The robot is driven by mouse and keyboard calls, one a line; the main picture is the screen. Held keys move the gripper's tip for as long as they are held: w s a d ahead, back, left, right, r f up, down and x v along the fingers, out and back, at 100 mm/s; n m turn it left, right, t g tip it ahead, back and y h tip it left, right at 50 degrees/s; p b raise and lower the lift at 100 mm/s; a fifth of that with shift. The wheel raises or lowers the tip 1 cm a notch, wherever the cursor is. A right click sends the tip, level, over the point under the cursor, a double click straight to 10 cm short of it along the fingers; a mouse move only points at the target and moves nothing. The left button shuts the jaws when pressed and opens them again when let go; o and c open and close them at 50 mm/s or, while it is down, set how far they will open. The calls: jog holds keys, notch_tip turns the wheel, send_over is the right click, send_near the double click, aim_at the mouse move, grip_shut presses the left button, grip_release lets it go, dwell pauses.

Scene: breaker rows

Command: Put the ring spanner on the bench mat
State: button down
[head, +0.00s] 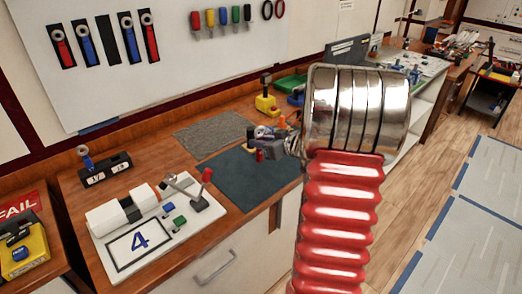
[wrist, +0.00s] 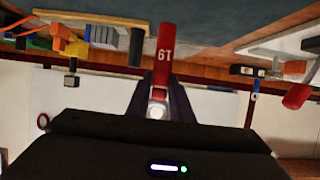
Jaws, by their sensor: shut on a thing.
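A red ring spanner marked 19 (wrist: 165,52) is held in my gripper (wrist: 160,86), between its two dark fingers. Its pale metal ring end lies back between the fingers, and its red handle points away from them. In the head view my gripper (head: 274,147) is small and partly hidden behind my arm, over the far right part of the dark teal bench mat (head: 238,182). A small red end shows beside it there. The mat also shows along the top of the wrist view (wrist: 230,12). I cannot tell the spanner's height above it.
A grey textured mat (head: 213,133) lies behind the teal one. A white fixture with a lever (head: 150,222) stands in front-left, and a black numbered block (head: 105,170) at left. A yellow tool stand (head: 266,103) is behind. Spanners hang on the wall board (head: 160,75).

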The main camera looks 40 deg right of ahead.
aim_at(260, 161)
jog(key=shift+f, duration=1.85)
jog(key=shift+f, duration=0.1)
jog(key=c, duration=1.6)
grip_release()
jog(key=shift+o, duration=0.2)
jog(key=v, duration=1.2)
